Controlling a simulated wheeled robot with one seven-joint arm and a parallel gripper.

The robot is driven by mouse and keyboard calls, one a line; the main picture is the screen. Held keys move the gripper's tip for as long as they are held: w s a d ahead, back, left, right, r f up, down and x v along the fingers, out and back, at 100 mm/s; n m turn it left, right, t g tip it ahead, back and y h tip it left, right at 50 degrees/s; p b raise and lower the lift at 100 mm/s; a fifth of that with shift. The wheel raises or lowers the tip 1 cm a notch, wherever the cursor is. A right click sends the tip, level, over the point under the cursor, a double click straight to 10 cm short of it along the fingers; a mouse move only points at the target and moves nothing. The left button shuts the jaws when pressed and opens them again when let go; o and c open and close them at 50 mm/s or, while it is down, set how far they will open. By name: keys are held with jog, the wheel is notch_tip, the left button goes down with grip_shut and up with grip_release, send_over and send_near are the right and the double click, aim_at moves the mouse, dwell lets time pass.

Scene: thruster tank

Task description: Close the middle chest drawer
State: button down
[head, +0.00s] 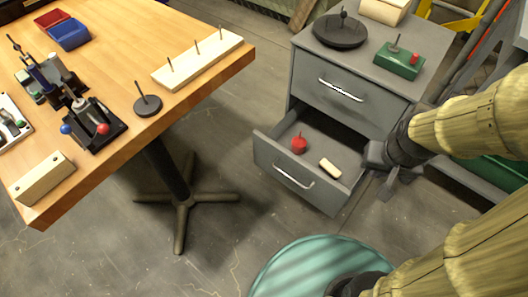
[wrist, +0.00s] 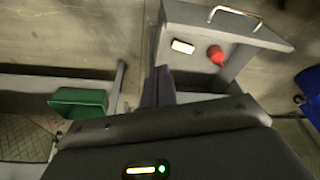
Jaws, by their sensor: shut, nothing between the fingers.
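The grey chest (head: 352,107) has a shut top drawer with a bright handle (head: 341,90). The drawer below it (head: 294,178) is pulled well out. Inside it are a red knobbed piece (head: 299,144) and a cream block (head: 330,168). The wrist view shows this open drawer (wrist: 236,38) with the red piece (wrist: 216,54) and the cream block (wrist: 183,46). My gripper (head: 386,192) is shut and empty, beside the right side of the open drawer. In the wrist view my gripper (wrist: 160,72) is close to the drawer's side; contact cannot be told. Anything lower on the chest is hidden.
A wooden table (head: 130,60) with fixtures and a pegged board (head: 198,62) stands at left, on a dark pedestal foot (head: 183,205). A black disc (head: 340,32) and a green block (head: 399,62) sit on the chest.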

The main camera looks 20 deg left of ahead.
jog(key=a+f+n+t+h+p, duration=0.1)
jog(key=a+f+n+t+p, duration=0.1)
jog(key=a+n, duration=0.8)
jog(key=s+a+f+n+t+h+p, duration=0.1)
jog(key=a+f+n, duration=0.3)
jog(key=a+n, duration=0.7)
jog(key=s+a+f+n+t+h+p, duration=0.1)
jog(key=a+f+n+t+p, duration=0.2)
jog(key=a+n, duration=0.7)
jog(key=shift+a+f+n+h, duration=0.3)
jog(key=shift+a+f, duration=0.3)
jog(key=shift+a, duration=0.5)
jog(key=shift+s, duration=0.1)
